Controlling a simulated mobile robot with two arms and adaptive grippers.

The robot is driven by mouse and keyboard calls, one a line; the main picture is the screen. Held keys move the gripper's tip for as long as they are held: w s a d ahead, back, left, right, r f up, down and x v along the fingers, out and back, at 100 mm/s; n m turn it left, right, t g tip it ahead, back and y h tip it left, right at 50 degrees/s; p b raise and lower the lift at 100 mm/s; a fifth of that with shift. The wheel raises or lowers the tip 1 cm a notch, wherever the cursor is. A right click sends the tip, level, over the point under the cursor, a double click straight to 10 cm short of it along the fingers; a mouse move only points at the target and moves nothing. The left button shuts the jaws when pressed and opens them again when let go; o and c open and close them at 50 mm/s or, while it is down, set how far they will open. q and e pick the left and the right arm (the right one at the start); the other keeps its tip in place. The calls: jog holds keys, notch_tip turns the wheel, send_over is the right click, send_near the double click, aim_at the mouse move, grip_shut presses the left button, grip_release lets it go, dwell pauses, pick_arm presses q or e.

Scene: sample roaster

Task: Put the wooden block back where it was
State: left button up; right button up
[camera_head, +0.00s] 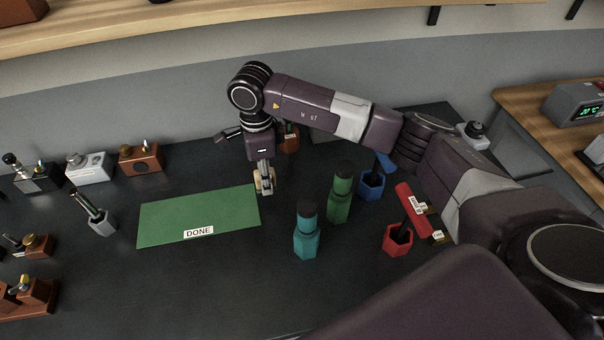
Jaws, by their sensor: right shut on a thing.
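My right gripper (265,186) points down just off the upper right corner of the green mat (170,222), which has a label reading DONE. It is shut on a small pale tan piece, which looks like the wooden block (258,186). The fingers cover much of the block, and I cannot tell whether it touches the dark tabletop. My left gripper is not in view.
Teal (306,243), green (339,208), blue (371,187) and red (396,240) hexagonal holders stand right of the mat. A grey holder (102,222) and several small devices stand to the left. A reddish-brown object (289,140) is behind the gripper. Tabletop below the mat is clear.

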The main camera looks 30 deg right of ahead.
aim_at(302, 188)
jog(key=d, duration=0.2)
jog(key=s+d+p, duration=0.1)
jog(key=d, duration=0.2)
jog(key=shift+r, duration=0.1)
jog(key=d+p, duration=0.1)
jog(key=d, duration=0.1)
jog(key=s+d, duration=0.1)
jog(key=d, duration=0.1)
jog(key=shift+p, duration=0.35)
notch_tip(302, 188, down, 3)
jog(key=shift+f+p, duration=0.1)
jog(key=shift+p, duration=0.8)
jog(key=shift+f, duration=0.3)
jog(key=shift+f+b, duration=0.25)
jog(key=shift+b, duration=0.1)
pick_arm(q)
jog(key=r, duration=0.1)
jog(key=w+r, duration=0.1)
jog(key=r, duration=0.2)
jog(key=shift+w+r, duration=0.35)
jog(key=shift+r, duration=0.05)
pick_arm(e)
jog(key=o, duration=1.1)
jog(key=shift+r, duration=0.1)
